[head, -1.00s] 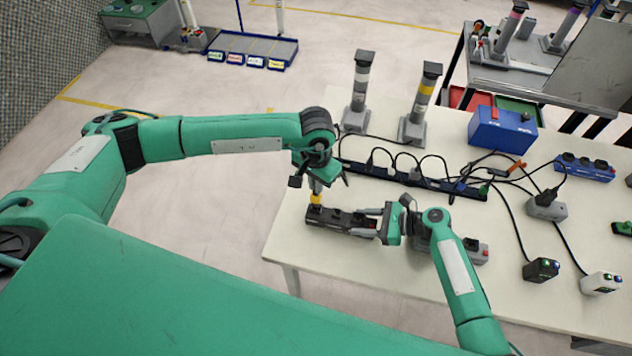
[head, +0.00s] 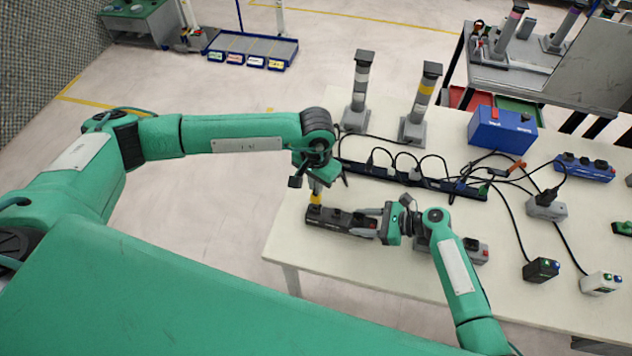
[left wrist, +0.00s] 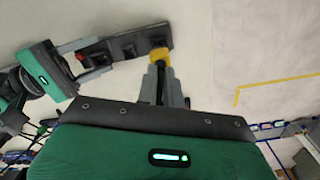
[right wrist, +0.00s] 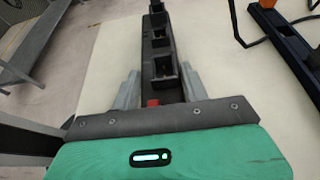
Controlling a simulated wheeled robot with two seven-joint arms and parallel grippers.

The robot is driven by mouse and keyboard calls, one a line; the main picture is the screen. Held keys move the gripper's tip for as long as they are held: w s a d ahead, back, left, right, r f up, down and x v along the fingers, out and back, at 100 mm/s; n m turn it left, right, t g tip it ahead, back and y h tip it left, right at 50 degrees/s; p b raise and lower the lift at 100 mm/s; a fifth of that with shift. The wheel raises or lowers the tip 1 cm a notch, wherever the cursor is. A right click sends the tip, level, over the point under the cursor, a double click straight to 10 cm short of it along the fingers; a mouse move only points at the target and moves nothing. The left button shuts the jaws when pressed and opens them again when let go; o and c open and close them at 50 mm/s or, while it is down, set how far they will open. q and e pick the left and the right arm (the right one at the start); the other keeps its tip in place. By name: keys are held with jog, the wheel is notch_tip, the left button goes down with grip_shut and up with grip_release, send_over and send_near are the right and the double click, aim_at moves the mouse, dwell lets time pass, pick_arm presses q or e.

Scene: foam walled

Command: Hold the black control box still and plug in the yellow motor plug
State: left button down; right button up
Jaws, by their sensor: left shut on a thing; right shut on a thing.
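The black control box (head: 345,221) lies near the table's left front edge; its row of sockets shows in the right wrist view (right wrist: 163,50). My right gripper (head: 377,222) is shut on the box's right end, with fingers on both sides of it (right wrist: 160,90). My left gripper (head: 316,186) points down over the box's left end, shut on the yellow motor plug (head: 316,198). In the left wrist view the yellow plug (left wrist: 160,57) is between the fingertips at the end of the box (left wrist: 126,44). I cannot tell how deep the plug sits.
A black power strip (head: 420,182) with several cables lies behind the box. Two lamp posts (head: 359,95) (head: 423,100) and a blue box (head: 502,130) stand further back. Several small boxes (head: 541,270) are on the right. The table front is mostly clear.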

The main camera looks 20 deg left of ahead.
pick_arm(q)
jog(key=shift+f, duration=1.3)
jog(key=c, duration=1.5)
grip_release()
jog(key=shift+o, duration=0.2)
notch_tip(320, 180, up, 12)
jog(key=shift+f, duration=0.1)
pick_arm(e)
jog(key=o, duration=1.2)
